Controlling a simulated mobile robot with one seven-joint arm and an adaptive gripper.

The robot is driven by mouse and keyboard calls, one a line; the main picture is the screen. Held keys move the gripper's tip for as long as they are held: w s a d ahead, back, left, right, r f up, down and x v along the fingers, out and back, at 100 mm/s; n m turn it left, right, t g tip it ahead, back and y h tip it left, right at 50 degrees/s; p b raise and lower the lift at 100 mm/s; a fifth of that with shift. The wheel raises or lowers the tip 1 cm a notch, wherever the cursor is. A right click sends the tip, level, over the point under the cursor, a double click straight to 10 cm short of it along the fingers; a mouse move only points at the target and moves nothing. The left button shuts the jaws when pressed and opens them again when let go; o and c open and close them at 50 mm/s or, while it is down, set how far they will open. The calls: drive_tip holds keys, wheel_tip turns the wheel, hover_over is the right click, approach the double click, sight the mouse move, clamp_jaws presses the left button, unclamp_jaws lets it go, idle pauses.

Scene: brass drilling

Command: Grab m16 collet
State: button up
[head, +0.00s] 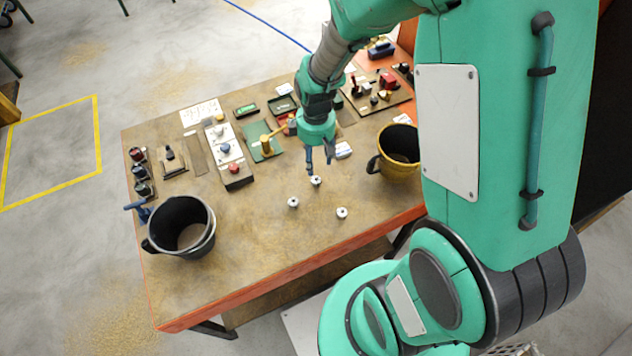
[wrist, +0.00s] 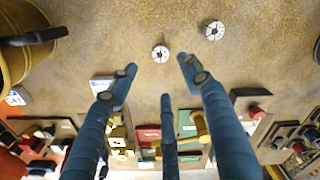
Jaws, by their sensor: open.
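Three small silver collets stand apart on the worktable: one nearest my gripper (head: 316,181), one to the left (head: 293,202), and one to the front right (head: 342,212). I cannot read their sizes, so I cannot tell which is the M16. My gripper (head: 319,165) is open and empty, its blue fingers pointing down just behind the nearest collet. In the wrist view the spread fingers (wrist: 158,78) show with the nearest collet (wrist: 160,54) just beyond the gap between the tips. A second collet (wrist: 214,30) lies farther off to the right; the third is not visible there.
A black bucket (head: 181,227) stands at the table's left front and a yellow bucket (head: 398,150) at the right, close to my arm. Trays, tools and a control strip (head: 228,150) line the back. The table (head: 250,255) in front of the collets is clear.

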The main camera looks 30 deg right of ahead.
hover_over(316, 179)
wheel_tip(316, 179, down, 6)
drive_tip(key=shift+w+r+b, duration=0.1)
drive_tip(key=shift+w+b, duration=0.05)
drive_tip(key=shift+b, duration=0.2)
drive_tip(key=shift+s+f+b, duration=0.2)
drive_tip(key=shift+f+b, duration=0.45)
drive_tip(key=shift+f, duration=1.95)
clamp_jaws()
